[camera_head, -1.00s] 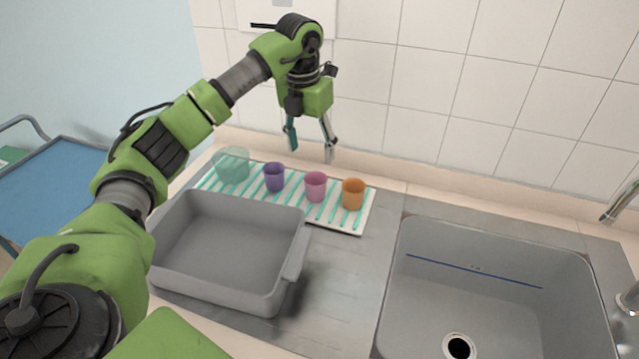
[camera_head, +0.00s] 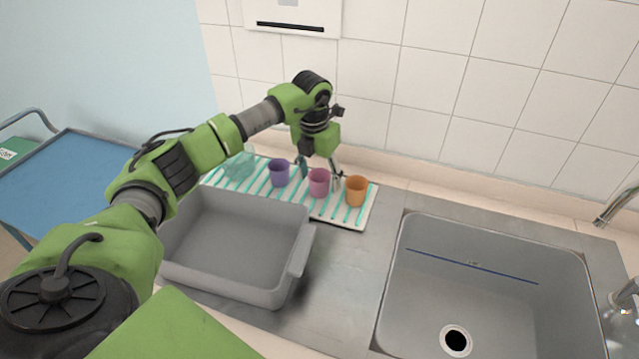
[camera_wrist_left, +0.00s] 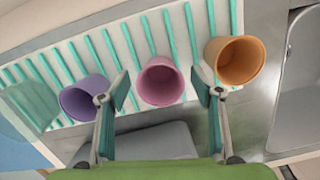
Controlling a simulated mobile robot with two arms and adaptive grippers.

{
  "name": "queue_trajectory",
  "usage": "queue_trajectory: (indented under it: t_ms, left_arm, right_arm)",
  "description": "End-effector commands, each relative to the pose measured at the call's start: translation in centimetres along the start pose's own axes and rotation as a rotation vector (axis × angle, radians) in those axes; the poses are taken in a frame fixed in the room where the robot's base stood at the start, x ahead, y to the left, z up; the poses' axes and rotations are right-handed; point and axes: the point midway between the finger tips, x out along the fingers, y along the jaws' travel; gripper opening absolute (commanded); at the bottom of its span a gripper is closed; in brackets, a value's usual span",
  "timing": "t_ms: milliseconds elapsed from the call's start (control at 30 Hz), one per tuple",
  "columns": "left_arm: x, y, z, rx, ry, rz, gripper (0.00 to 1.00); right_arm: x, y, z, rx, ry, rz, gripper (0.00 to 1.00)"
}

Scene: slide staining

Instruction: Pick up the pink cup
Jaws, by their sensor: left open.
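The pink cup (camera_head: 319,184) stands upright on a white rack with teal ribs (camera_head: 331,211), between a purple cup (camera_head: 279,174) and an orange cup (camera_head: 356,191). My left gripper (camera_head: 318,176) is open and reaches down at the pink cup, one finger to either side. In the left wrist view the pink cup (camera_wrist_left: 160,82) shows between the two fingers of the left gripper (camera_wrist_left: 160,95). I cannot tell whether the fingers touch it. My right gripper is not in view.
The purple cup (camera_wrist_left: 84,98) and orange cup (camera_wrist_left: 234,60) stand close outside the fingers. A translucent teal container (camera_head: 239,166) stands at the rack's left end. A grey tub (camera_head: 236,240) lies in front, a sink (camera_head: 480,290) to the right. The tiled wall (camera_head: 450,80) is behind.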

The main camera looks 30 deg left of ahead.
Motion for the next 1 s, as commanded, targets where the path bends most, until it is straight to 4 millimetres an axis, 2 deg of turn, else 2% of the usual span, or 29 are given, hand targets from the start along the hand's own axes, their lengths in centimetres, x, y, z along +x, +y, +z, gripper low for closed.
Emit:
queue_trajectory:
  t_ms: [33,67,167,667,833,1000]
  left_arm:
    - [0.0,0.0,0.0,0.0,0.0,0.0,0.59]
    - [0.0,0.0,0.0,0.0,0.0,0.0,0.54]
    - [0.0,0.0,0.0,0.001,0.0,0.0,0.28]
    - [-0.6,0.0,0.2,0.001,-0.003,0.0,0.28]
    - [-2.9,0.0,0.6,0.002,-0.009,-0.001,0.28]
    - [-7.2,2.2,-1.9,-0.001,-0.008,0.003,0.28]
  right_arm:
    - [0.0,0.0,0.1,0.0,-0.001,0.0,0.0]
    - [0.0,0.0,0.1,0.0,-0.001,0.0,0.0]
    - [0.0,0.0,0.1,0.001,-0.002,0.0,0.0]
    - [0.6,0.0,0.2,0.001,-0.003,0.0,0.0]
    - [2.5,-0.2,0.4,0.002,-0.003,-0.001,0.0]
    - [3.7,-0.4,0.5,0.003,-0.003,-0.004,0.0]
